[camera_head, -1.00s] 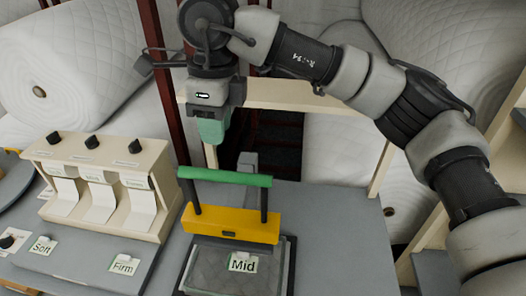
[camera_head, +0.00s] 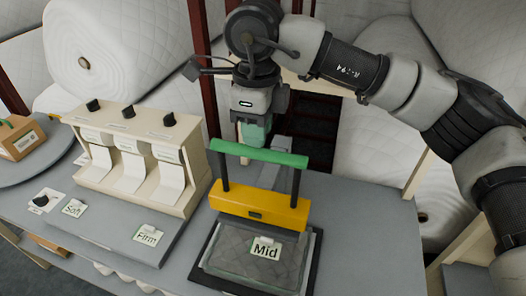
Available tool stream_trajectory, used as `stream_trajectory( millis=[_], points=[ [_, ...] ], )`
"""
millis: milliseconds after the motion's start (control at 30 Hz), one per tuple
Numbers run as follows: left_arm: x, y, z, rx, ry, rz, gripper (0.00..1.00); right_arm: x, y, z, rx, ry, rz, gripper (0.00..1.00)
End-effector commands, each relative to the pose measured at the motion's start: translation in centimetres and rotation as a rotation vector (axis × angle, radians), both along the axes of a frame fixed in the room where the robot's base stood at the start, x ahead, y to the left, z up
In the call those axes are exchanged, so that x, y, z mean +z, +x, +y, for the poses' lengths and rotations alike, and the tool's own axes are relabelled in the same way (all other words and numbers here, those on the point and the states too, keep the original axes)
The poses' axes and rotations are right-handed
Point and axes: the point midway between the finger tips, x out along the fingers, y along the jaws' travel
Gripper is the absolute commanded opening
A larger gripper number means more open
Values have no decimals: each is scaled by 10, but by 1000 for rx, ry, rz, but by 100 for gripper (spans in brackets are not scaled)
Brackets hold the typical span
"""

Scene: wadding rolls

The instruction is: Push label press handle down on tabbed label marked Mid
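The label press has a green handle bar (camera_head: 258,153) on two dark posts, above a yellow crosspiece (camera_head: 258,208). The handle stands raised. The tabbed label marked Mid (camera_head: 265,249) lies on the grey quilted pad (camera_head: 225,254) of the press, just in front of the yellow crosspiece. My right gripper (camera_head: 255,133) points down at the middle of the green bar. Its green fingertips overlap the bar's upper edge in the picture; whether they touch it or are just behind it I cannot tell. The finger gap is not visible. My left gripper is not in view.
A cream dispenser (camera_head: 187,136) with three label strips stands left of the press. Labels marked Soft (camera_head: 74,208) and Firm (camera_head: 149,233) lie in front of it. A cardboard box (camera_head: 18,138) sits at far left. The grey table (camera_head: 370,235) is clear right of the press.

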Motion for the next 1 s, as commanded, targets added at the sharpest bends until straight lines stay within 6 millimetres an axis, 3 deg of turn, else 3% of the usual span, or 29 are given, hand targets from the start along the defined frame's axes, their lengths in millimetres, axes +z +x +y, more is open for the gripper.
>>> stream_trajectory(
  millis=[400,1000],
  points=[
    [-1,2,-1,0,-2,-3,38,-1,0,0,0,0,1,28],
    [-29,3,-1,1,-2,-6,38,-31,0,0,0,0,1,28]
  ],
)
